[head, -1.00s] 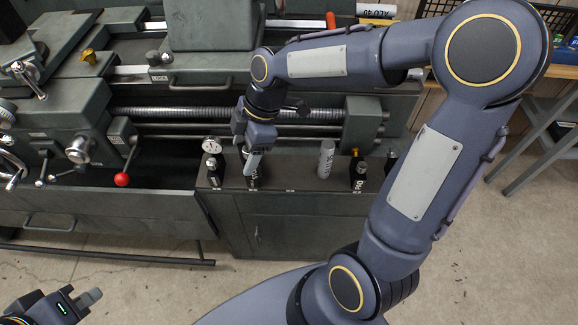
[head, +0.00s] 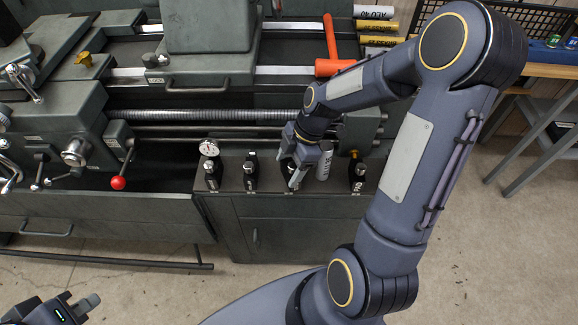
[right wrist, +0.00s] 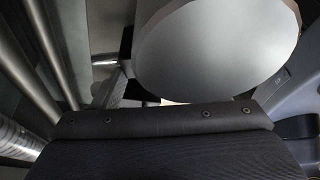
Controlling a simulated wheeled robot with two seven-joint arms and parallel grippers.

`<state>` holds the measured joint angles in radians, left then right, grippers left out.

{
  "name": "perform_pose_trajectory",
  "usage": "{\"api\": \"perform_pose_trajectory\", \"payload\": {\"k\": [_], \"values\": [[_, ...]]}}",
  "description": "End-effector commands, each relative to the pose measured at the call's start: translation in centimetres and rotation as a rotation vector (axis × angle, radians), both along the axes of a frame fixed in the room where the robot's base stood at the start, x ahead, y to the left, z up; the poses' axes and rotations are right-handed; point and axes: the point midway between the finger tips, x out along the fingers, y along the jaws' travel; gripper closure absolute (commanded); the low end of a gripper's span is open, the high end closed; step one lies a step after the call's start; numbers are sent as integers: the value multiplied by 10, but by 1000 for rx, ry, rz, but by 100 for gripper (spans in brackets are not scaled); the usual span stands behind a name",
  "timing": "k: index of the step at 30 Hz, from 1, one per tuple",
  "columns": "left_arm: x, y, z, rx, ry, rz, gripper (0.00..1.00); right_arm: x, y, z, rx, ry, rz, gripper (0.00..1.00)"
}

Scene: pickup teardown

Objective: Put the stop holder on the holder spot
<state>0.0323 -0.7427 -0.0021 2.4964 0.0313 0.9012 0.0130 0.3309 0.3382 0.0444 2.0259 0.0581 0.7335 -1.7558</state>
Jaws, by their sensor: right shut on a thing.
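My right gripper (head: 297,179) is low over the grey ledge, shut on a black holder (head: 288,178), which I take for the stop holder. Its label is too small to read, and the fingers partly cover it. In the right wrist view a dark block with several screws (right wrist: 160,123), seemingly this holder, fills the bottom. I cannot tell whether it touches the ledge. No marked holder spot can be made out. My left gripper (head: 84,304) is at the bottom left, away from the ledge; its jaw opening is unclear.
A silver cylinder (head: 325,164) stands close right of my right gripper; its round grey face (right wrist: 215,50) looms in the right wrist view. A yellow-topped black holder (head: 357,174) stands further right. Left are another black holder (head: 250,173) and a dial gauge (head: 209,149).

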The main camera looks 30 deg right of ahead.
Motion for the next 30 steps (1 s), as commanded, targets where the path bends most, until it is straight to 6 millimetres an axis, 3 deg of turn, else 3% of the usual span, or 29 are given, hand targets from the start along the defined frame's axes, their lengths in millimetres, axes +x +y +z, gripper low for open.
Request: {"api": "perform_pose_trajectory", "payload": {"k": [11,12,16,26,30], "values": [[0,0,-3,0,0,0,100,1,0,-8,0,-3,0,76],[0,0,-2,0,0,0,100,0,0,-7,0,-2,-1,27],[0,0,-2,0,0,0,100,0,0,-7,0,-1,0,10],[0,0,0,0,0,0,100,0,0,-4,0,-2,-1,10],[0,0,2,0,0,0,100,0,-7,13,-2,-6,-3,10]]}}
